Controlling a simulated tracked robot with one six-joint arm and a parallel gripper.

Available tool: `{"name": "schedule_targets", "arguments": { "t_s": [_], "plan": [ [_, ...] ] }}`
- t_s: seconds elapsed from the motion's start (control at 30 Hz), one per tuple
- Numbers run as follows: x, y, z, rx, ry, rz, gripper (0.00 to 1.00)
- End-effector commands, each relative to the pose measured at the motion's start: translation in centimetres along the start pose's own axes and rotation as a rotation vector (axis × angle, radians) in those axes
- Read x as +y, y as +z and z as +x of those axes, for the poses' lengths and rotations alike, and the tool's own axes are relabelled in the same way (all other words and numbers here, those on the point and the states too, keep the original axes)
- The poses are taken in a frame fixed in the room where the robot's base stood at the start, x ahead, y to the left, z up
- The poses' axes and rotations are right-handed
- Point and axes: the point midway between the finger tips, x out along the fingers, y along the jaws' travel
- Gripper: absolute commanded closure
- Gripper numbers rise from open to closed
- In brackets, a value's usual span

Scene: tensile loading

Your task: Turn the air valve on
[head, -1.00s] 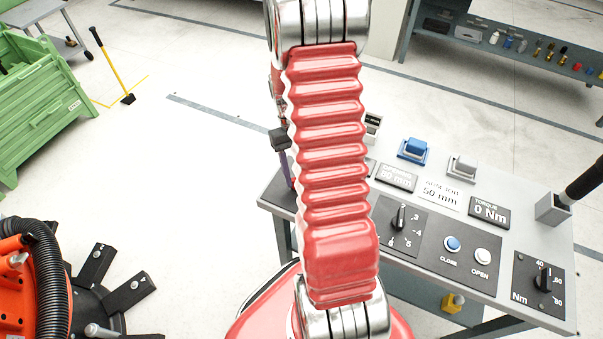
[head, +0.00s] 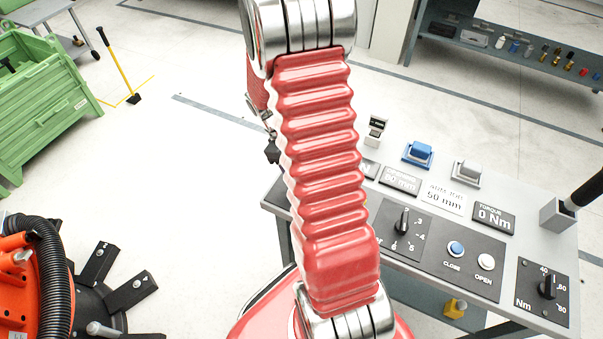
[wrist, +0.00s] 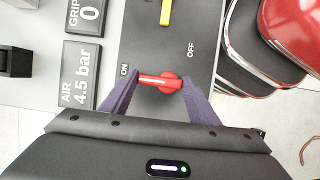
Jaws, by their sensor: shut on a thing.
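The air valve is a red lever (wrist: 160,82) on a dark panel in the wrist view. It lies crosswise, its narrow end pointing left toward the ON label; the OFF label is at the upper right. My gripper (wrist: 161,84) has its two purple fingers either side of the lever and is shut on it. The AIR display (wrist: 81,76) beside it reads 4.5 bar. In the head view my red arm hides the valve and most of the gripper.
A yellow lever (wrist: 166,12) stands above the valve on the same panel. A GRIP display (wrist: 88,14) is at the upper left. In the head view the console (head: 545,262) carries knobs and buttons.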

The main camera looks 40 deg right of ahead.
Motion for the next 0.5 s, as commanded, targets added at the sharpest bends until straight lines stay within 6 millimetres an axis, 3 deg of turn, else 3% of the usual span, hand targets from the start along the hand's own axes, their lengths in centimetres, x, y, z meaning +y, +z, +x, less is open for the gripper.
{"name": "schedule_targets", "arguments": {
  "t_s": [0.43,0.47,0.5],
  "plan": [
    [0.01,-0.05,-0.04,0.001,0.007,-0.015,0.68],
    [0.01,-0.05,-0.03,0.001,0.006,-0.015,0.44],
    [0.01,-0.06,-0.04,0.001,0.006,-0.015,0.41]
  ]
}}
